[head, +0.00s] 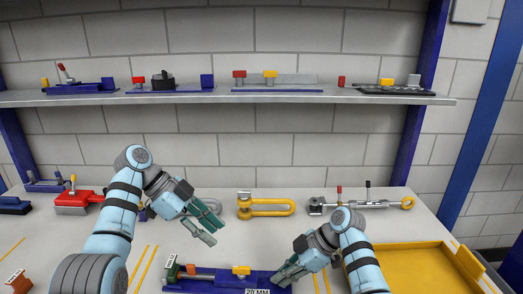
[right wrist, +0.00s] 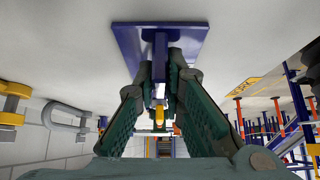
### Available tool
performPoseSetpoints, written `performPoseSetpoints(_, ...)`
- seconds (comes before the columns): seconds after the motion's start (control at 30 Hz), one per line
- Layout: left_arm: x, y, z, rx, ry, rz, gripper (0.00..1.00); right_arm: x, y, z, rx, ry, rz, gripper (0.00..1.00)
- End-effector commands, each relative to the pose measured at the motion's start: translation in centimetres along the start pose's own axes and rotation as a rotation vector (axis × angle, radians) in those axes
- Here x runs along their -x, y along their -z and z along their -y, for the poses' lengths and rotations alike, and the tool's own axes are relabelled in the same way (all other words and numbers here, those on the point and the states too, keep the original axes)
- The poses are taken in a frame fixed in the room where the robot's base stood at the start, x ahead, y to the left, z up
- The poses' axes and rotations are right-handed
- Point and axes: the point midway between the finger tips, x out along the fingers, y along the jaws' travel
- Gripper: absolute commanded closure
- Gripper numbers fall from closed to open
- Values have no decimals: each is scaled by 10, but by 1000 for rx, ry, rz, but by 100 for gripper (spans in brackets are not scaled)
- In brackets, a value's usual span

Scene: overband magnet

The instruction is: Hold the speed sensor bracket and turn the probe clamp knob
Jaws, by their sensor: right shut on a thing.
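The speed sensor bracket seems to be the blue fixture (head: 215,283) at the bottom of the head view, with a "20 MM" label and a dark green block at its left end. An orange-brown rod (head: 203,271) lies along it. A yellow knob (head: 241,270), probably the probe clamp knob, is on its right half. My right gripper (head: 280,281) is at the bracket's right end. In the right wrist view its fingers close on a blue upright part (right wrist: 159,60) below a blue plate (right wrist: 185,38). My left gripper (head: 216,232) is open and empty, above the table behind the bracket.
A yellow shackle (head: 265,208) and a grey turnbuckle-like tool (head: 365,204) lie at the back. A red block (head: 72,203) is at left, a yellow tray (head: 410,258) at right. A shelf (head: 215,97) with several fixtures is above.

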Motion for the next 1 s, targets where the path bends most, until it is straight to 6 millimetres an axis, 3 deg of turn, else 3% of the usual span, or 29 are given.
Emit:
performPoseSetpoints(0.2, 1, 1, 0, 0, -1, 0, 68, 0, 0, 0, 0, 0, 0, 100)
performPoseSetpoints(0.23, 1, 1, 0, 0, -1, 0, 68, 0, 0, 0, 0, 0, 0, 87)
performPoseSetpoints(0.37, 1, 1, 0, 0, -1, 0, 68, 0, 0, 0, 0, 0, 0, 67)
performPoseSetpoints(0.67, 1, 1, 0, 0, -1, 0, 68, 1, 0, 0, 0, -1, 0, 67)
performPoseSetpoints(0.83, 1, 1, 0, 0, -1, 0, 68, 26, 0, -1, 0, -4, 0, 67)
performPoseSetpoints(1.0, 1, 1, 0, 0, -1, 0, 68, 75, 0, -1, 1, -4, 1, 67)
